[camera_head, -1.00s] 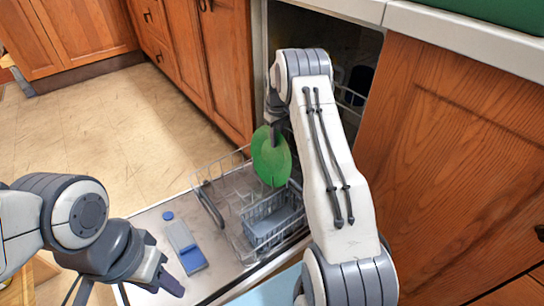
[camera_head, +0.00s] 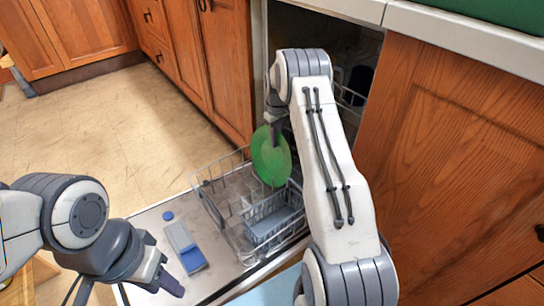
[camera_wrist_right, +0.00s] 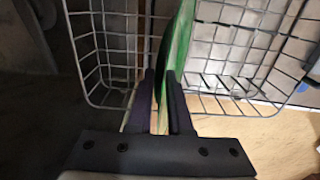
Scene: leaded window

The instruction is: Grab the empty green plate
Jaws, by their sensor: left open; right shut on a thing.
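The green plate (camera_head: 271,158) stands on edge at the dishwasher's lower rack, with nothing visible on it. My right gripper (camera_head: 275,130) is at its upper edge, partly hidden by my right arm. In the right wrist view, the plate (camera_wrist_right: 180,50) shows as a thin green edge between the two dark fingers of the right gripper (camera_wrist_right: 160,85), which are shut on it. I cannot tell whether the plate still touches the rack. My left gripper (camera_head: 128,288) is open and empty at the lower left, away from the plate.
The wire lower rack (camera_head: 212,210) with a grey cutlery basket (camera_head: 272,214) sits over the open dishwasher door (camera_head: 150,222). A blue and grey item (camera_head: 184,246) lies on the door. Wooden cabinets (camera_head: 455,170) stand close on the right. Floor (camera_head: 110,140) is clear at left.

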